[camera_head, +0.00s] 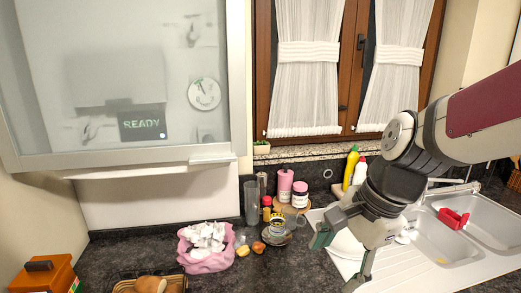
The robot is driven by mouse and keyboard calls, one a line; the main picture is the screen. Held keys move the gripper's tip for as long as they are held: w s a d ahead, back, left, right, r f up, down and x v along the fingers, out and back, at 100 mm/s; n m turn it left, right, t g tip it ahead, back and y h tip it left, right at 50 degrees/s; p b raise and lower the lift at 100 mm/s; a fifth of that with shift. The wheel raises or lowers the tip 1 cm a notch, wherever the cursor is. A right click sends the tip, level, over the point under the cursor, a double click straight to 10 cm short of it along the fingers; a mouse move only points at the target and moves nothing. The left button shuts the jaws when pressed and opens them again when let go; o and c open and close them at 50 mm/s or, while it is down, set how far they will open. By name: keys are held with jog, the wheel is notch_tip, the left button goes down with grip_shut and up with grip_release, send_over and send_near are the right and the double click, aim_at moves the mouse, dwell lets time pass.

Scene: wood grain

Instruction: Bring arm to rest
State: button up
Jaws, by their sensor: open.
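My arm reaches in from the right edge over the sink. My gripper (338,262) hangs in front of the counter above the sink's white drainboard, pointing down and to the left. Its fingers are apart and I see nothing between them. Part of the drainboard and a white plate-like thing behind the gripper are partly hidden by it.
A dark counter (228,277) runs along the wall. The sink (432,240) holds a red item (453,218). A yellow bottle (350,167) stands behind.

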jog(key=s+d+r+n+t+h+b, duration=0.2)
jog(key=s+n, duration=0.6)
jog(key=n, duration=0.5)
jog(key=shift+d+r+t+h, duration=0.5)
jog(key=shift+d+r+t, duration=0.4)
jog(key=shift+d, duration=0.95)
jog(key=shift+r, duration=0.1)
